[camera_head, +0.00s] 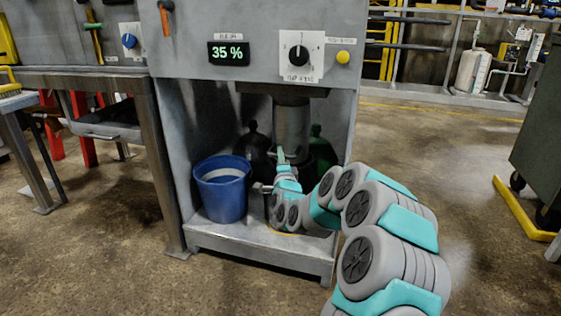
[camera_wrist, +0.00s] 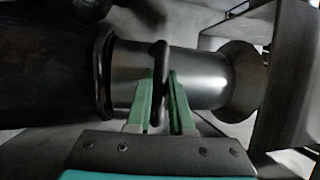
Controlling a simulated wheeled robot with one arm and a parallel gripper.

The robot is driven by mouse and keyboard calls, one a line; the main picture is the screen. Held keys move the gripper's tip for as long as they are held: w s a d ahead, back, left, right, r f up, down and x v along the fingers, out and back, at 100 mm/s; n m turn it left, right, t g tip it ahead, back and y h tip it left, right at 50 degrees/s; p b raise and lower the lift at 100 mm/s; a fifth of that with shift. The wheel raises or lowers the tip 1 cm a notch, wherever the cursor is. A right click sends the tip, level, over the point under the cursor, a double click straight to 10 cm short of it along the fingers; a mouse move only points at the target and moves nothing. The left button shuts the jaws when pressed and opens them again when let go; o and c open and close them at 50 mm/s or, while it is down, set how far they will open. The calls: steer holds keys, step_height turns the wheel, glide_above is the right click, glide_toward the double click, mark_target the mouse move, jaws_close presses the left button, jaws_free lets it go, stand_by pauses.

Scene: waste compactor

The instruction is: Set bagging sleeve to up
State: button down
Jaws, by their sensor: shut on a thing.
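The bagging sleeve, a grey metal cylinder (camera_head: 291,125), hangs under the machine's upper housing inside the open bay. In the wrist view the shiny cylinder (camera_wrist: 206,78) lies sideways across the picture, with a flared end at right and a dark rim at left. A dark curved handle (camera_wrist: 159,58) stands out across it. My gripper (camera_wrist: 160,92) has its two green fingers on either side of this handle and is shut on it. In the head view my gripper (camera_head: 282,160) is at the lower front of the cylinder. The contact is too small to see there.
A blue bucket (camera_head: 222,188) stands left of my gripper on the bay floor. Dark and green bottle shapes stand behind. The bay's side walls (camera_head: 178,150) are close. A panel above has a 35 % display (camera_head: 228,53), a knob (camera_head: 298,55) and a yellow button (camera_head: 343,57).

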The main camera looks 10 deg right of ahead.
step_height(320, 180, up, 13)
steer(key=p, duration=0.1)
steer(key=shift+r, duration=0.1)
steer(key=c, duration=0.8)
jaws_free()
steer(key=s+f, duration=0.1)
steer(key=s, duration=0.6)
steer(key=shift+s+a+f+p, duration=0.15)
steer(key=shift+s+f+p, duration=0.15)
steer(key=shift+s, duration=0.1)
steer(key=shift+c, duration=0.4)
